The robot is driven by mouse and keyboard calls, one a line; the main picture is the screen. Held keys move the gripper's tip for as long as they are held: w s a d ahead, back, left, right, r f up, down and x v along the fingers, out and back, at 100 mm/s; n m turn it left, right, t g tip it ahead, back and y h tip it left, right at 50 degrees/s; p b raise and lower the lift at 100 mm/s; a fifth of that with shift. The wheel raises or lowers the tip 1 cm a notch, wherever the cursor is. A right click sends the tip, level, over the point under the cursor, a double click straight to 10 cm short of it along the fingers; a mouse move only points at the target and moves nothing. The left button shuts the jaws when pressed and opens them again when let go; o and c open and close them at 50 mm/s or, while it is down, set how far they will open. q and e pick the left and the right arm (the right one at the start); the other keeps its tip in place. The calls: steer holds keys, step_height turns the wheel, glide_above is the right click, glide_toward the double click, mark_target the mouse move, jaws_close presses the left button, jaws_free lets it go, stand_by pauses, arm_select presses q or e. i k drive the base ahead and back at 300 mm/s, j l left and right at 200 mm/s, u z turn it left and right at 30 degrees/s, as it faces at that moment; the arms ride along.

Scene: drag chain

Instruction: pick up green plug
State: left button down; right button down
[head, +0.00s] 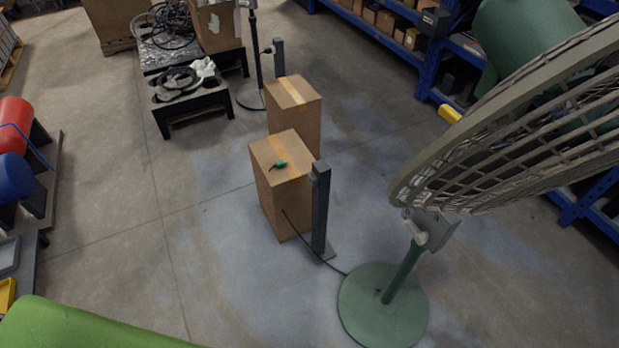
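A small green plug (279,165) lies on top of the nearer cardboard box (290,192), close to the middle of its top face beside the tape strip. A dark post (320,212) stands right next to this box on its right side. A black cable (334,267) runs along the floor between the post area and the round green base (357,311) of a large fan. Neither of my grippers shows in the head view.
A second cardboard box (294,107) stands just behind the first. The fan's big grille (510,125) fills the right side. Black low tables (190,98) with cables stand at the back left. A green rounded surface (80,328) is at the lower left. Floor left of the boxes is clear.

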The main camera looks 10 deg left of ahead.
mark_target(280, 164)
steer(key=z, duration=0.25)
steer(key=i+j+z, duration=0.1)
steer(key=j+z, duration=1.05)
steer(key=j, duration=0.55)
steer(key=k+j+z, duration=0.15)
steer(key=j, duration=0.9)
steer(key=k+j+z, duration=0.1)
steer(key=j, duration=0.4)
steer(key=k+j+z, duration=0.1)
steer(key=j, duration=0.4)
